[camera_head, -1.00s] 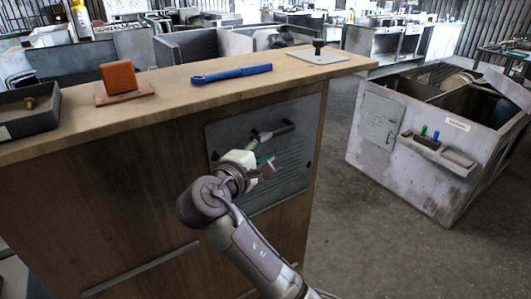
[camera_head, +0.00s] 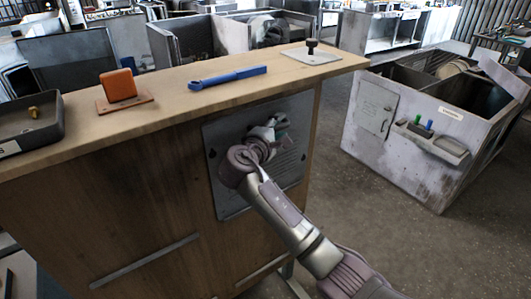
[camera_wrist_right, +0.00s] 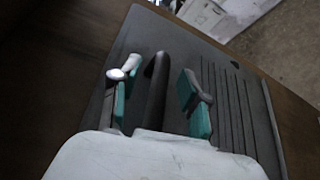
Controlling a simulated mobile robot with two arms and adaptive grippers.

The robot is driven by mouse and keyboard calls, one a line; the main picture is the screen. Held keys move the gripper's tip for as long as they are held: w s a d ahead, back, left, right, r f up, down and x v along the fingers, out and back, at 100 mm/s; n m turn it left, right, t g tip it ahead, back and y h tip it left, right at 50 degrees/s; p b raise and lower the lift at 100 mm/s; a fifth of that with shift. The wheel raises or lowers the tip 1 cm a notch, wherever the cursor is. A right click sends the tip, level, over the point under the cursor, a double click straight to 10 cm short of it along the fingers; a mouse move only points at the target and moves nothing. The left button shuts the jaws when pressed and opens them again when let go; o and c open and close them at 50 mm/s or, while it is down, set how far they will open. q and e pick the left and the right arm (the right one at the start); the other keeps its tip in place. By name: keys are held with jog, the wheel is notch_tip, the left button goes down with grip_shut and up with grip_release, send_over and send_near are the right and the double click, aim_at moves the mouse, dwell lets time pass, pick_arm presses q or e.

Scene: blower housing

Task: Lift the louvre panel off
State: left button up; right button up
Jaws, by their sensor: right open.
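The louvre panel (camera_head: 289,172) is a flat grey plate with rows of slots, upright on the front of a wooden cabinet. It fills much of the right wrist view (camera_wrist_right: 236,112). Its dark bar handle (camera_wrist_right: 156,92) stands out from the plate in that view. My right gripper (camera_head: 274,126) is in front of the panel's upper part, and the arm hides some of the plate. In the wrist view the gripper (camera_wrist_right: 160,95) is open, with one teal-padded finger on each side of the handle and gaps visible. My left gripper is out of view.
The wooden top (camera_head: 170,105) above the panel holds a blue wrench (camera_head: 228,77), an orange block (camera_head: 118,85), a dark tray (camera_head: 30,125) and a plate with a black knob (camera_head: 312,52). A grey bin (camera_head: 385,150) stands right. Floor between is clear.

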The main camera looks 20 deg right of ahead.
jog(key=shift+s+a, duration=0.1)
jog(key=shift+c, duration=0.7)
grip_shut()
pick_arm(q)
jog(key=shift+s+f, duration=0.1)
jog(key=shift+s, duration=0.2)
pick_arm(e)
jog(key=shift+r, duration=0.15)
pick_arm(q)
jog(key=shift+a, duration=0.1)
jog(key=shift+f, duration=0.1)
pick_arm(e)
jog(key=shift+a, duration=0.1)
